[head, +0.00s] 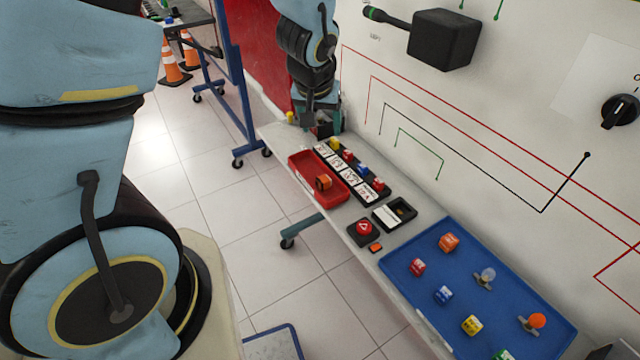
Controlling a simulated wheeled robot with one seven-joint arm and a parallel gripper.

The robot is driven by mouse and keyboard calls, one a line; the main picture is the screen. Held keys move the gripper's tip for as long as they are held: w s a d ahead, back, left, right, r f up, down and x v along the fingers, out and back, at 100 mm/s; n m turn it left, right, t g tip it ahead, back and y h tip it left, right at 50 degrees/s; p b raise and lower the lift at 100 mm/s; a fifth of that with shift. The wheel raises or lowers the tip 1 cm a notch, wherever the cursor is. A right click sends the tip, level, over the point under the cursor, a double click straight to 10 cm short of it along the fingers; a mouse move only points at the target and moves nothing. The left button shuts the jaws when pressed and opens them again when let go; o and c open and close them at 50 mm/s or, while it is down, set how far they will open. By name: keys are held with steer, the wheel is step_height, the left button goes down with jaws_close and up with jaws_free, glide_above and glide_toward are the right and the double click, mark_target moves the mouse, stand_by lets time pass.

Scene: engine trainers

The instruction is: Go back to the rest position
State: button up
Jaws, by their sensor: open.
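My gripper (322,128) hangs at the far end of the narrow shelf (268,133), close to the wall panel and pointing down. It is small in the picture and partly dark, but its jaws look open, with nothing seen held. The blue and black arm above it reaches down along the panel. A row of dark holders with white labels (340,163) and small coloured pieces starts just in front of the gripper. Whether the fingertips touch anything is too small to tell.
A red tray (335,197) holds an orange piece. A red button box (363,231) and a blue tray (408,258) with coloured cubes and bulbs lie nearer. A black lever box (444,39) juts from the panel. A blue wheeled frame (233,85) stands behind; the tiled floor at left is open.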

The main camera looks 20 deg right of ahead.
steer(key=shift+s+a+r, duration=0.15)
steer(key=shift+s+r, duration=0.1)
steer(key=shift+r, duration=0.35)
steer(key=a+r+n+g+y, duration=0.1)
steer(key=a+r+n, duration=0.1)
steer(key=a, duration=1.2)
steer(key=a+r+n+g+y, duration=0.1)
steer(key=a+r+n, duration=0.2)
steer(key=a, duration=1.1)
steer(key=shift+s+n, duration=0.25)
steer(key=shift+n, duration=0.05)
